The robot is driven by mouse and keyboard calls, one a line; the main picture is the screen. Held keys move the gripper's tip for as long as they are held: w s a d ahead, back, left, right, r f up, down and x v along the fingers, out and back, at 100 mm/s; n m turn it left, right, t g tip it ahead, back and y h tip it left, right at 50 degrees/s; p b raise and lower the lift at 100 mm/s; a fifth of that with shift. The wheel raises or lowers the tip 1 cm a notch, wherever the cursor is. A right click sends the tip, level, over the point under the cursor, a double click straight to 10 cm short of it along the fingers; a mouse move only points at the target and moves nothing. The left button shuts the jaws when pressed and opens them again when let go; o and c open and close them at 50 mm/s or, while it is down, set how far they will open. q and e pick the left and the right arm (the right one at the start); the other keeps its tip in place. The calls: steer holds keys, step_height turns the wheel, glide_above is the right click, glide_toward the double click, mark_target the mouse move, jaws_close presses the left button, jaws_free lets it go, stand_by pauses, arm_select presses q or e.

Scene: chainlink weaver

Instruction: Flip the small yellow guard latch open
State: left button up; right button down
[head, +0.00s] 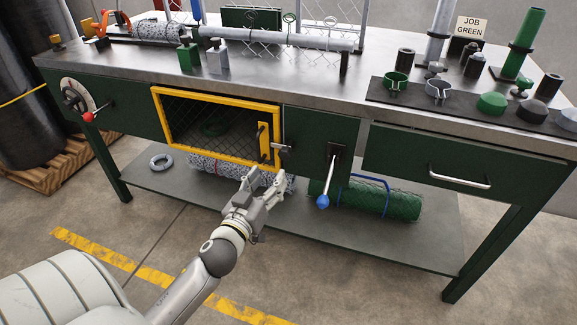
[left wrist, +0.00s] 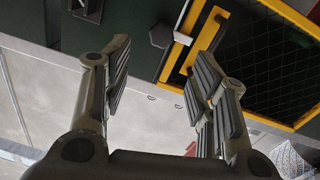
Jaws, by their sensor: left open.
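The yellow-framed mesh guard (head: 215,92) covers an opening in the green bench front and looks shut. My right gripper is not in view.
A lever with a blue knob (head: 323,201) hangs right of the guard. A crank wheel (head: 78,98) is at the left. A drawer handle (head: 460,177) is at the right. Mesh rolls (head: 385,200) lie on the lower shelf (head: 410,238). The floor in front is clear.

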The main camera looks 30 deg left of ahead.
mark_target(283, 155)
arm_select(q)
steer(key=w, duration=0.3)
steer(key=w+a, duration=0.1)
steer(key=w, duration=0.2)
steer(key=w+a, duration=0.1)
steer(key=w, duration=0.2)
steer(key=shift+w+f, duration=0.1)
steer(key=shift+w, duration=0.2)
steer(key=shift+w+a, duration=0.1)
steer(key=shift+w, duration=0.2)
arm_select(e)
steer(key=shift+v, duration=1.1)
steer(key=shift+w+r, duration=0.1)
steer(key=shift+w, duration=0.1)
arm_select(q)
steer(key=c, duration=1)
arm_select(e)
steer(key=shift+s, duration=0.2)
